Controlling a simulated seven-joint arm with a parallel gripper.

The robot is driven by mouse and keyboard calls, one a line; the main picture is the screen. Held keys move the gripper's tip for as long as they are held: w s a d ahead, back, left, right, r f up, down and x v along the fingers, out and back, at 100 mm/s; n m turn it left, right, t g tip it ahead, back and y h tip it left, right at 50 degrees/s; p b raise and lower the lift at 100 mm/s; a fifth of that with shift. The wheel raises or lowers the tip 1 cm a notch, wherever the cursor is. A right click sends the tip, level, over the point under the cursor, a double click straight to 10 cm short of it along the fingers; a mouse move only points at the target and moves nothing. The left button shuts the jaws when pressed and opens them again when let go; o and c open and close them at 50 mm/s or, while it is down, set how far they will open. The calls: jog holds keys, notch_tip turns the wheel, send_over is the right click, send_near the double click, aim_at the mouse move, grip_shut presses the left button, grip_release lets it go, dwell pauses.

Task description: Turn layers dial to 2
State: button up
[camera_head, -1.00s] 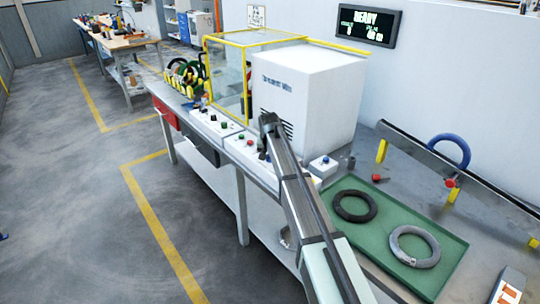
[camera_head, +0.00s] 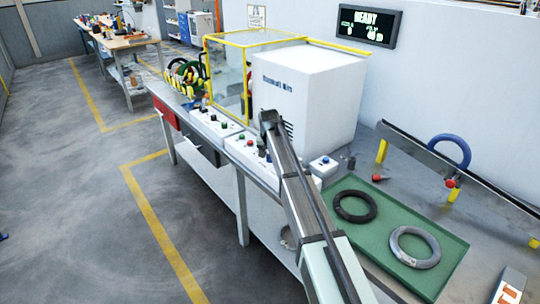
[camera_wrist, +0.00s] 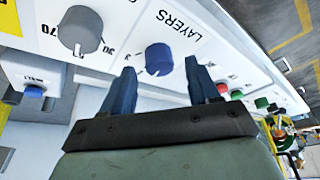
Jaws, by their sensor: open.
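The layers dial is a blue round knob (camera_wrist: 159,59) on a white control panel, beside the printed word LAYERS, in the wrist view. Its pointer setting is too small to read. My gripper (camera_wrist: 158,75) is open, with its two dark blue fingers just short of the knob, one toward each side. No clear contact shows. In the head view my arm reaches the panel (camera_head: 240,150) and hides the layers dial.
A larger grey dial (camera_wrist: 81,30) sits left of the blue knob. Red and green buttons (camera_wrist: 237,95) lie to the right. The white machine (camera_head: 308,95) rises behind the panel. A green tray (camera_head: 444,257) with two coils lies at the right.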

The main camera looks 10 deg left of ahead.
jog(key=v, duration=1.2)
jog(key=shift+r, duration=0.1)
